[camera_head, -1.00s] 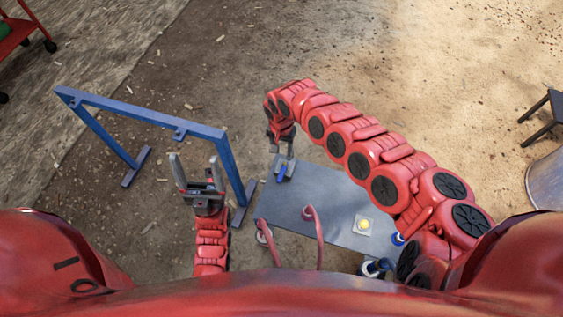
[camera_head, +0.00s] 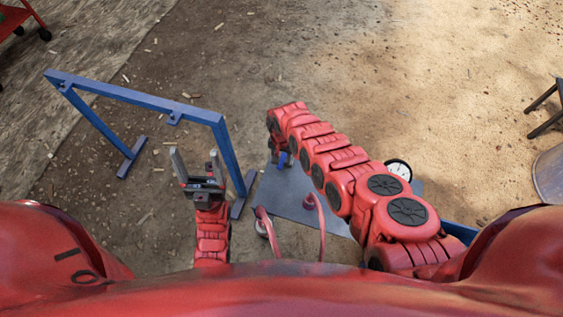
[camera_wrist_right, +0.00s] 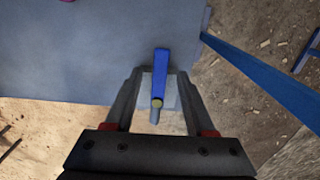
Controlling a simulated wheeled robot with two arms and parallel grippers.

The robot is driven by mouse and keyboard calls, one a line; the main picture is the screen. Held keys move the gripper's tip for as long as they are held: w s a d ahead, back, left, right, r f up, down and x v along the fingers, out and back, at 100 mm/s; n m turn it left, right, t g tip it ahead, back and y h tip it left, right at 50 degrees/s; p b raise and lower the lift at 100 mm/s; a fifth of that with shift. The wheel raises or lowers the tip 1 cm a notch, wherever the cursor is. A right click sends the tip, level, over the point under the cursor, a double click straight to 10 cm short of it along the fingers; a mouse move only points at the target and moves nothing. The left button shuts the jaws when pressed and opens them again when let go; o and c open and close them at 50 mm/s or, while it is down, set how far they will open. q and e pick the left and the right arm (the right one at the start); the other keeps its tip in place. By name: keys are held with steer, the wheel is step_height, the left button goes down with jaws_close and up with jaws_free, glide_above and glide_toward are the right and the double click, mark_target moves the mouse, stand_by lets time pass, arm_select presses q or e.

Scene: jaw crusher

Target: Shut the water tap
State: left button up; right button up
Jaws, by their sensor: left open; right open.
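The water tap shows as a blue lever handle (camera_wrist_right: 161,74) with a brass-coloured pivot and a grey body below it in the right wrist view. In the head view the blue handle (camera_head: 282,159) shows at the far end of the grey panel, partly covered by my right arm. My right gripper (camera_wrist_right: 159,80) is open, with one finger on each side of the handle in the picture. No contact shows, and I cannot tell the height gap. My left gripper (camera_head: 196,162) is open and empty, pointing up, left of the panel.
The grey panel (camera_head: 285,193) lies under my right arm. A blue frame (camera_head: 140,97) stands left of it, close to my left gripper. A round white gauge (camera_head: 399,169) shows beyond my right arm. A dark stool (camera_head: 545,108) and metal drum (camera_head: 551,177) are at far right.

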steer(key=shift+f, duration=0.5)
jaws_close()
stand_by(1.2)
